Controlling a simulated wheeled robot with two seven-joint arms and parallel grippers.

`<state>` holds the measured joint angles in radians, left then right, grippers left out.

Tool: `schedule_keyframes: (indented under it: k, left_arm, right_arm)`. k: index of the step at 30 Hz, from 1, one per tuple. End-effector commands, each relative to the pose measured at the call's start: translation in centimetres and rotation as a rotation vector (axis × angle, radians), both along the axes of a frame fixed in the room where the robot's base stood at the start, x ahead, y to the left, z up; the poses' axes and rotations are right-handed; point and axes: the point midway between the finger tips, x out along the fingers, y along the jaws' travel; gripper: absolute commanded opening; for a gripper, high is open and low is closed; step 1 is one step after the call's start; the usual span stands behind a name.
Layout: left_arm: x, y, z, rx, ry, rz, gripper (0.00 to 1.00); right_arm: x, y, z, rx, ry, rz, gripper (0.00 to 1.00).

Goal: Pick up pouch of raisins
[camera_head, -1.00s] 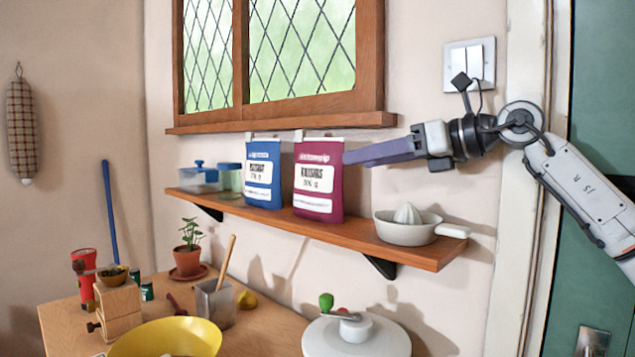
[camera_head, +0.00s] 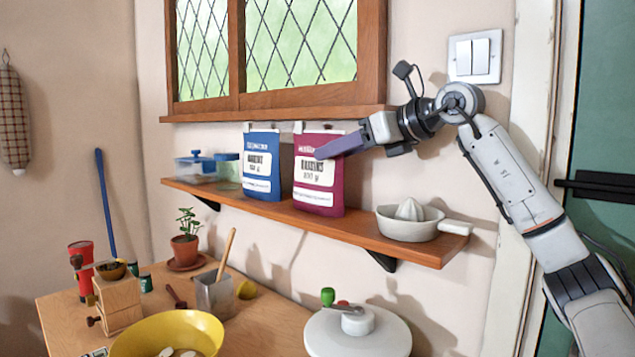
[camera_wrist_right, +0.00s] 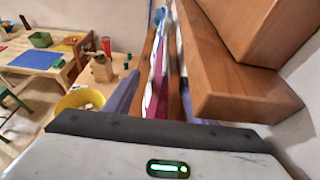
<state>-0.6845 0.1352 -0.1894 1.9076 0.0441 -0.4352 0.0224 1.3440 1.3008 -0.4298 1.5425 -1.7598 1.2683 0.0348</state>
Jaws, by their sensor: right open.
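A maroon pouch (camera_head: 318,190) with a white label stands upright on the wooden wall shelf. A blue pouch (camera_head: 261,182) of similar shape stands to its left. In the right wrist view the maroon pouch (camera_wrist_right: 155,93) shows edge-on between the two spread fingers. Contact cannot be told. My left gripper is out of view.
The shelf (camera_head: 360,233) also holds a white juicer (camera_head: 410,222) at right and lidded containers (camera_head: 196,169) at left. The window sill (camera_head: 280,113) projects close above the pouches. Below is a table with a yellow bowl (camera_head: 205,325) and a potted plant (camera_head: 186,250).

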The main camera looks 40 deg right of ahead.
Motion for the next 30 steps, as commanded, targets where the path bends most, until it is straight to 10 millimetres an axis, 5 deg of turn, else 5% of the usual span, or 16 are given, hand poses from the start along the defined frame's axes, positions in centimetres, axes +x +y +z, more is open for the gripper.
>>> schedule_keyframes:
  k: [8,15,24,30]
  left_arm:
    - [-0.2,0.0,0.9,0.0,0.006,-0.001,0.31]
    - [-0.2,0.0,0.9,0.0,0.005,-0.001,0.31]
    - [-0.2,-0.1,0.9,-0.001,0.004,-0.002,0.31]
    - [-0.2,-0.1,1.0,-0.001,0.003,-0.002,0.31]
  right_arm:
    - [3.8,0.4,-1.1,0.001,0.001,0.004,0.51]
    - [4.2,0.4,-1.4,-0.001,-0.001,0.002,0.51]
    - [4.2,0.4,-1.4,-0.001,-0.001,0.002,0.03]
    - [4.2,0.4,-1.2,-0.001,-0.005,0.002,0.0]
